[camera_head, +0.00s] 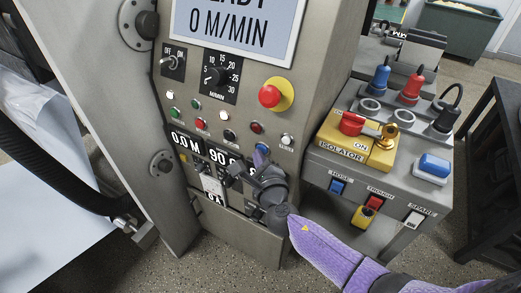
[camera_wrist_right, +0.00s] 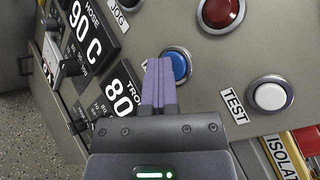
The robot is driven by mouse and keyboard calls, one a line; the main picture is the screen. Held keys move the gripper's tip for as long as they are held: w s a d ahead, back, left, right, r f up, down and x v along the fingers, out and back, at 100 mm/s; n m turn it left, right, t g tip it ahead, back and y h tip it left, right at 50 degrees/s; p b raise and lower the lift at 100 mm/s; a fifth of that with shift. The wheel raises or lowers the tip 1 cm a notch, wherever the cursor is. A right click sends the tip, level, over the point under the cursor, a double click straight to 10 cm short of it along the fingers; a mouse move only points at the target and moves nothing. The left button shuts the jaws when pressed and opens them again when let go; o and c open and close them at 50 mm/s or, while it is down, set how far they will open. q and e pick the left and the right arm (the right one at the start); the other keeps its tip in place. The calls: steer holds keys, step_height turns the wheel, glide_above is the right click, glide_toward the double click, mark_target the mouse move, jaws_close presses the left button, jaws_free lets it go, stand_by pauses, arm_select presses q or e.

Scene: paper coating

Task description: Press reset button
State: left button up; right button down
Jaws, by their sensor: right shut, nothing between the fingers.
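A blue button (camera_wrist_right: 176,65) with a pale ring sits on the grey control panel in the right wrist view. Its label is hidden, so I cannot read whether it says reset. My right gripper (camera_wrist_right: 159,62) is shut and empty, its purple fingers pointing at the panel and overlapping the blue button's left part. I cannot tell whether they touch it. In the head view the right gripper (camera_head: 261,158) is at the panel's lower right, hiding most of that spot. My left gripper is not in view.
A red mushroom button (camera_head: 270,96) on a yellow base sits above. A red button (camera_wrist_right: 221,12) and a white TEST button (camera_wrist_right: 270,96) flank the blue one. A yellow isolator (camera_head: 355,143) with a red handle is at right. A black hose (camera_head: 60,165) hangs at left.

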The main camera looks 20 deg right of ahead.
steer(key=shift+s+a, duration=0.5)
steer(key=shift+a, duration=0.1)
steer(key=s+a+p, duration=0.1)
steer(key=a, duration=0.1)
steer(key=s+a, duration=0.2)
steer(key=shift+p, duration=0.4)
stand_by(0.6)
